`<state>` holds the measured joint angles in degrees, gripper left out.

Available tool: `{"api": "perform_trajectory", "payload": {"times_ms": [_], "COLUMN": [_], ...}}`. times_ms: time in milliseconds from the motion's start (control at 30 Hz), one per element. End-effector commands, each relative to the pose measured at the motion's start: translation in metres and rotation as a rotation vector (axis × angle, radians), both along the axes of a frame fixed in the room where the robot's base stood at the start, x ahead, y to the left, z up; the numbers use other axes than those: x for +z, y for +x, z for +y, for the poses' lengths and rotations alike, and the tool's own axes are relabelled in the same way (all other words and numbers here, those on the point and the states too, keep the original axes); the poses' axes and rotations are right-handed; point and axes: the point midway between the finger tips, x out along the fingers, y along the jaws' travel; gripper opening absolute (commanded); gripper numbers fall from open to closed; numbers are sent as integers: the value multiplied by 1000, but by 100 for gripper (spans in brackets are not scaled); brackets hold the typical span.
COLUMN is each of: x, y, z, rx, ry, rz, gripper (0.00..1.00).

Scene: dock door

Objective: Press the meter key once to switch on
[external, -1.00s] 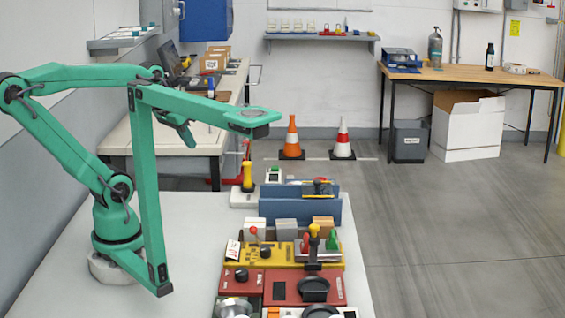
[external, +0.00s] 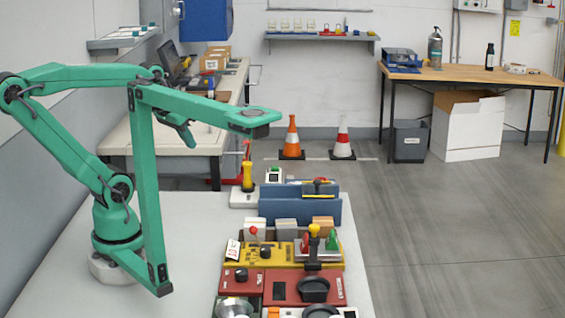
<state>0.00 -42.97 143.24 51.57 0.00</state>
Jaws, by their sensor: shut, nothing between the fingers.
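The meter and its key cannot be picked out for certain at this size. A small white unit with a dark and green face (external: 273,175) stands at the far end of the bench equipment and may be the meter. My gripper (external: 186,135) appears as the small green tip hanging below my raised forearm. It is shut and empty, left of the equipment and well above the bench top, apart from everything on it. My green arm links hide part of the bench behind them.
A yellow-handled lever (external: 247,178) stands left of a blue bin (external: 300,208). Nearer are a yellow panel (external: 238,252), an upright yellow-knobbed lever (external: 314,232) and a red panel (external: 281,292). The bench top (external: 195,225) is clear between my base and this equipment.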

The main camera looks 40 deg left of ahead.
Motion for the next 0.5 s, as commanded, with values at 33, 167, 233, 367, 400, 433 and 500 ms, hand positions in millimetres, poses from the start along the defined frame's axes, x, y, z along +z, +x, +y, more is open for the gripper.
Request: {"api": "perform_trajectory", "payload": {"times_ms": [33, 167, 233, 367, 400, 433, 500], "x": [0, 1, 2, 4, 5, 6, 8], "y": [0, 4, 7, 19, 25, 29, 40], "z": [0, 0, 0, 1, 1, 2, 2], "rx": [1, 8, 16, 42, 53, 61, 85], "ry": [0, -4, -8, -20, -26, -30, -42], "rz": [0, -3, -6, -16, -22, -25, -35], "gripper": [0, 0, 0, 0, 0, 0, 0]}}
